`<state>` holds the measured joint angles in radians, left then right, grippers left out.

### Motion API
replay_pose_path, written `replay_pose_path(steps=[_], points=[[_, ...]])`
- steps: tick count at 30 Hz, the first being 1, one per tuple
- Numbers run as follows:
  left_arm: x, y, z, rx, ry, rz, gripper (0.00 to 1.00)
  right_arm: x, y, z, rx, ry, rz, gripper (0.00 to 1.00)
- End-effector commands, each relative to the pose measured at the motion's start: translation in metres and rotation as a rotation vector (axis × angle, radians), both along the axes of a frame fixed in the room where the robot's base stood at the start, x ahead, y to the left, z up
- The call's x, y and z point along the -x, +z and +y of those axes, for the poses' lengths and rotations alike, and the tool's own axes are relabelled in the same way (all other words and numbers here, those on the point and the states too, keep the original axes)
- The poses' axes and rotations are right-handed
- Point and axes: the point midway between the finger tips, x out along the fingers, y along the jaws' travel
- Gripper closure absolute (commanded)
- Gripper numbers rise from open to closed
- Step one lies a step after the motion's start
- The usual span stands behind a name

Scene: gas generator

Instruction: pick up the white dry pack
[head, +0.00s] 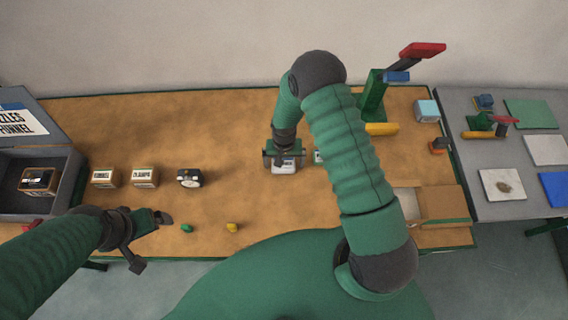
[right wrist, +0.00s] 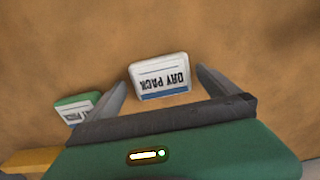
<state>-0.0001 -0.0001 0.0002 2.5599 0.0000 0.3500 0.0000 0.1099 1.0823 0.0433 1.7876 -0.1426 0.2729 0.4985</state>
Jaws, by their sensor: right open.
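The white dry pack (right wrist: 159,76) lies on the brown table with its "DRY PACK" label showing upside down in the right wrist view. In the head view the white dry pack (head: 284,167) shows just below my right gripper (head: 284,156). My right gripper is open, and in the right wrist view its two fingers (right wrist: 160,95) stand on either side of the pack, apart from it. A green and white pack (right wrist: 75,108) lies just outside the left finger there. My left gripper (head: 160,217) is low over the table's left front, its jaw opening unclear.
Several small boxes, one of them a label box (head: 145,177), stand at the left beside a grey bin (head: 70,185). Green and yellow caps (head: 232,227) lie near the front edge.

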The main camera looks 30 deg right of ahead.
Motion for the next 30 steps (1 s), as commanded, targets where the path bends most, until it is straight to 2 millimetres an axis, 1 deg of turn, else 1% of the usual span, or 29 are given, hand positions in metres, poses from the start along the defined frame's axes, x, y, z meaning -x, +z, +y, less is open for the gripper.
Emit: replay_pose_path(steps=[2, 16, 25, 30], points=[[0.000, 0.000, 0.000, 0.000, 0.000, 0.000, 0.08, 0.000, 0.000, 0.000, 0.000, 0.000, 0.000, 0.01], [0.000, 0.000, 0.000, 0.000, 0.000, 0.000, 0.08, 0.000, 0.000, 0.000, 0.000, 0.001, 0.001, 0.63], [0.000, -0.001, 0.000, 0.000, 0.000, 0.000, 0.08, 0.000, 0.002, 0.000, 0.000, 0.001, 0.000, 0.64], [0.000, -0.006, 0.000, 0.000, 0.000, 0.000, 0.08, 0.000, 0.014, 0.000, 0.000, 0.001, 0.000, 0.64]])
